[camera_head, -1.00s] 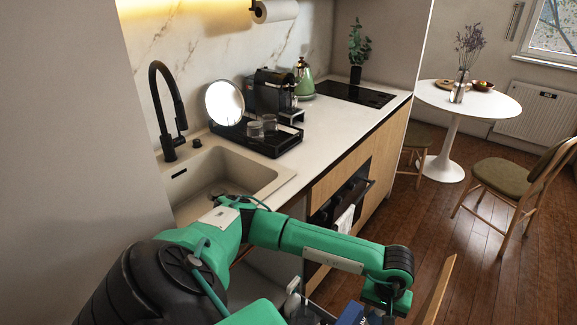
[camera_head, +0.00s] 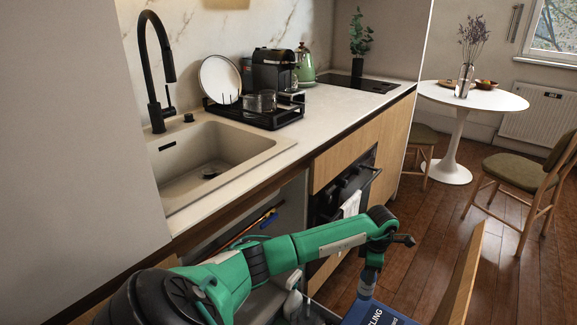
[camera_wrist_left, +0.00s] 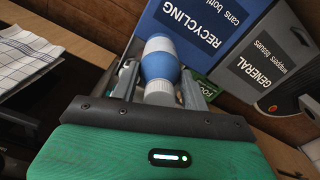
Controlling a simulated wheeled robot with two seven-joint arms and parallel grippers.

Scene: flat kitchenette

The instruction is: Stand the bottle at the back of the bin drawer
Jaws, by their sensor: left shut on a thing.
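The bottle (camera_wrist_left: 161,62), blue and white with a ribbed white end, is between the fingers of my left gripper (camera_wrist_left: 160,82) in the left wrist view. The gripper is shut on it. In the head view my left gripper (camera_head: 370,280) points down beside the blue recycling bin, and the bottle cannot be made out there. The bin drawer is pulled out, with its wooden front (camera_head: 463,280) at the right. The blue recycling bin (camera_head: 385,314) shows inside; it also shows in the wrist view (camera_wrist_left: 205,30). The drawer's back is not clearly seen. My right gripper is out of view.
In the wrist view a dark general bin (camera_wrist_left: 270,62) and a green food bin (camera_wrist_left: 207,88) are close to the bottle. The sink (camera_head: 210,165) and counter (camera_head: 330,115) lie behind my arm. An oven with a towel (camera_head: 350,204) is beside the drawer.

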